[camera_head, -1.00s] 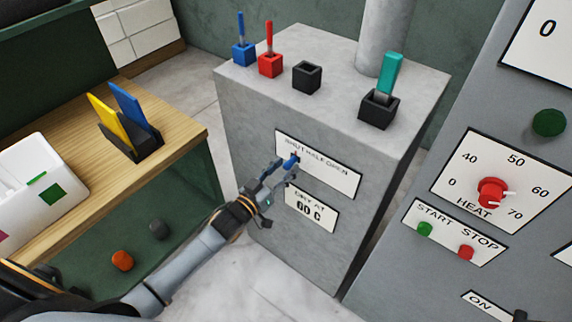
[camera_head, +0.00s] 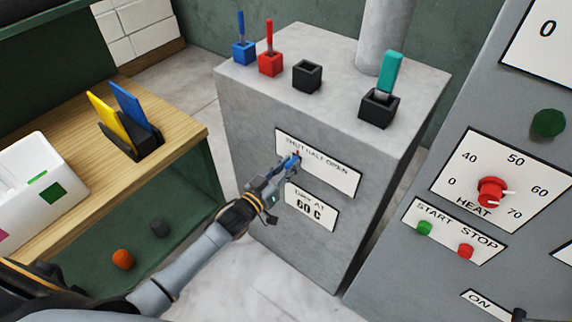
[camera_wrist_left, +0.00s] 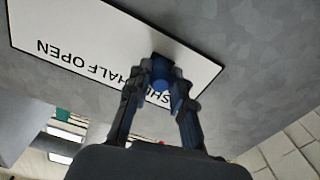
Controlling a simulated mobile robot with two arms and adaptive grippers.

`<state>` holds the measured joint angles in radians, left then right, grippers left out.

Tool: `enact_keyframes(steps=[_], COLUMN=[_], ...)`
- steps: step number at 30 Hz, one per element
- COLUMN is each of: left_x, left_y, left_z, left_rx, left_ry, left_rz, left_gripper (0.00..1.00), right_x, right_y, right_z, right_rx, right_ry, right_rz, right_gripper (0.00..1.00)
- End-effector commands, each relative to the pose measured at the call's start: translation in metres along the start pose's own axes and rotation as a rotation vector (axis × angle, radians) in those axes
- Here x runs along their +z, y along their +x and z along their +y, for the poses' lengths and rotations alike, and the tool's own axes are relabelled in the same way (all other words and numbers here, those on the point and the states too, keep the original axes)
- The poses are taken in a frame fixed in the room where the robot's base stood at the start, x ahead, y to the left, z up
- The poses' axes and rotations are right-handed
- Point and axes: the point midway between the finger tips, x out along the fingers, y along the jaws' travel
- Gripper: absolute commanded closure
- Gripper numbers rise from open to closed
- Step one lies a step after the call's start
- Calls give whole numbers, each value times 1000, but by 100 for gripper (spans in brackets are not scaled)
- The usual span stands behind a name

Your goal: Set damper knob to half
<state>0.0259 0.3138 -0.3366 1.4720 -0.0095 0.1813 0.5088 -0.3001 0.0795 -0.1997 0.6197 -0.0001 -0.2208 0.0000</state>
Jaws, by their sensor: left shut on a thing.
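The damper knob is blue and sits on a white label plate (camera_head: 335,176) reading SHUT HALF OPEN, on the front of a grey cabinet. In the head view my left gripper (camera_head: 290,162) is at the knob, near the SHUT end of the plate. In the left wrist view the plate (camera_wrist_left: 75,50) appears upside down, and my left gripper (camera_wrist_left: 163,95) is shut on the blue knob (camera_wrist_left: 161,84). The fingers hide much of the knob, and I cannot tell its pointer's direction. My right gripper is not in view.
The grey cabinet (camera_head: 250,115) carries blue, red and black holders and a teal-handled tool (camera_head: 390,75) on top. A wooden bench (camera_head: 185,125) stands left; a panel with a red HEAT knob (camera_head: 491,192) stands right.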

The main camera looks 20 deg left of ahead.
Motion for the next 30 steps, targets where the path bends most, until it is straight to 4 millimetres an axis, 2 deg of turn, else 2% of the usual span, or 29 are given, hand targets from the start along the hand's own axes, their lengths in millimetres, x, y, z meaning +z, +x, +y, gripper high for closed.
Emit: enact_keyframes(steps=[3, 7, 18, 19, 21, 22, 30], left_x=[4, 9, 11, 11, 11, 11, 11], left_y=[0, 0, 0, 0, 0, 0, -1], left_z=[27, 47, 52, 52, 52, 52, 52], left_rx=[2, 1, 1, 1, 1, 1, 1], left_ry=[-9, -7, -1, -1, -1, -1, -1], left_rz=[-1, -2, -2, -2, -2, -2, -1], left_gripper=[100, 100, 100, 72, 58, 55, 55], right_x=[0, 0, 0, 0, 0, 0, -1], right_y=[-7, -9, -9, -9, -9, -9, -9], right_z=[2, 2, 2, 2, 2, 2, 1], right_rx=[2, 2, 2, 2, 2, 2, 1], right_ry=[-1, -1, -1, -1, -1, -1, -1], right_rz=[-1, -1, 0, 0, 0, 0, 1], right_gripper=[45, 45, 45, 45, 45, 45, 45])
